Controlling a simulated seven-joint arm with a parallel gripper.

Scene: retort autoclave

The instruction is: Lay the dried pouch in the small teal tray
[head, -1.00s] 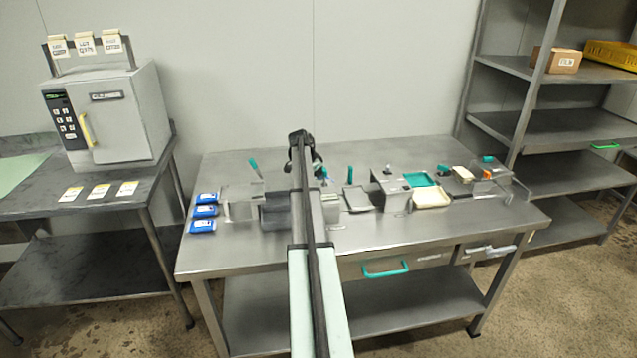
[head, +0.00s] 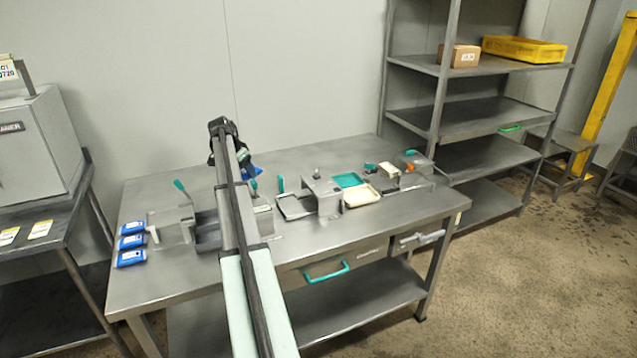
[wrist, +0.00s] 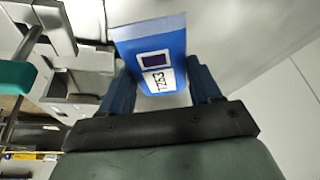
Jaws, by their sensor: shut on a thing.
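A blue pouch (wrist: 150,48) with a white label reading 7253 is between the two fingers of my gripper (wrist: 162,88) in the wrist view. The fingers are shut on its sides, and the pouch is clear of the bench. In the head view, a bit of the blue pouch (head: 252,172) shows beside my gripper (head: 240,160), mostly hidden by my arm. The small teal tray (head: 348,180) lies on the bench to the right of my gripper, behind a cream tray (head: 362,196). The teal tray looks empty.
Several blue packs (head: 132,242) lie at the bench's left edge. A grey metal box (head: 322,196) stands between my arm and the trays. Teal-handled tools stand upright nearby. A clear-sided holder (head: 412,178) is at the right.

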